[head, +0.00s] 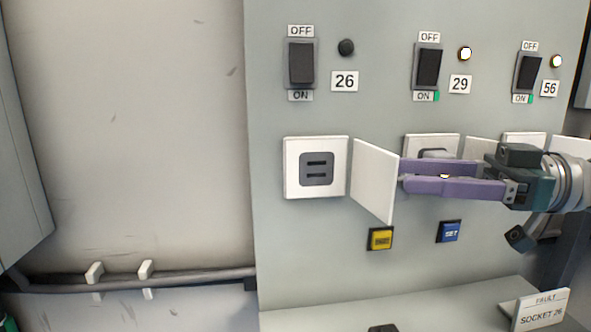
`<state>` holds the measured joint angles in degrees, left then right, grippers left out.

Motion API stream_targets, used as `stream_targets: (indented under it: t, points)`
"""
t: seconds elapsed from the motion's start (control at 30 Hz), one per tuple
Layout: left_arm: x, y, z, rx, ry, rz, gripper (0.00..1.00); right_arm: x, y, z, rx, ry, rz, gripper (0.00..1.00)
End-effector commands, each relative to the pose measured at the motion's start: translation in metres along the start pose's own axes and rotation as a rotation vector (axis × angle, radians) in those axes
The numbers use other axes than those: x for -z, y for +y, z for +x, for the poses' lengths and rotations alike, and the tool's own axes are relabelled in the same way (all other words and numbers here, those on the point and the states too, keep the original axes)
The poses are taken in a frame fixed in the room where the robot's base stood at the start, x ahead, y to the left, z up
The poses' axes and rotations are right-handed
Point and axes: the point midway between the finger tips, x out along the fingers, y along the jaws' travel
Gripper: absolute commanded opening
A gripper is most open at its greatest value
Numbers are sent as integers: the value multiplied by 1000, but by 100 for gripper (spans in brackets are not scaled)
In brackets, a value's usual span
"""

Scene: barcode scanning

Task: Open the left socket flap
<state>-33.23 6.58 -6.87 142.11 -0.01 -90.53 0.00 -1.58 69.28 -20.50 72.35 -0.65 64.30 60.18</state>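The left socket (316,168) is a white square plate with a dark two-slot insert, on the grey panel below the switch numbered 26. Its white flap (374,182) is hinged at the right side and stands swung out from the panel, leaving the socket face uncovered. My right gripper (402,177) comes in from the right. Its purple fingertips are at the flap's right edge, on the side away from the socket; I cannot tell if they touch it. The fingers lie close together in this view, and their gap is unclear. My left gripper is not in view.
A yellow button (380,239) and a blue SET button (449,232) sit below. The middle socket (431,143) is partly hidden behind my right gripper. Switches 26, 29 and 56 are above. A sign (541,311) reads FAULT SOCKET 26. The panel left of the socket is clear.

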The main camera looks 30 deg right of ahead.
Motion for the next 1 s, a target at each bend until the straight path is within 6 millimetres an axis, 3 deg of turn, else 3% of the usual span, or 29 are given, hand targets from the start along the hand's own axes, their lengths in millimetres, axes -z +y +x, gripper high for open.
stream_targets:
  t: [0.63, 0.77, 1.0]
  points:
    - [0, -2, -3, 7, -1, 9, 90, 6, 4, -1, -18, -6, -2, 41]
    - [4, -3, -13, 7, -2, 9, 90, 29, 4, -1, -16, -4, -2, 41]
    - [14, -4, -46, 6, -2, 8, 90, 94, 1, 0, -6, -9, 2, 41]
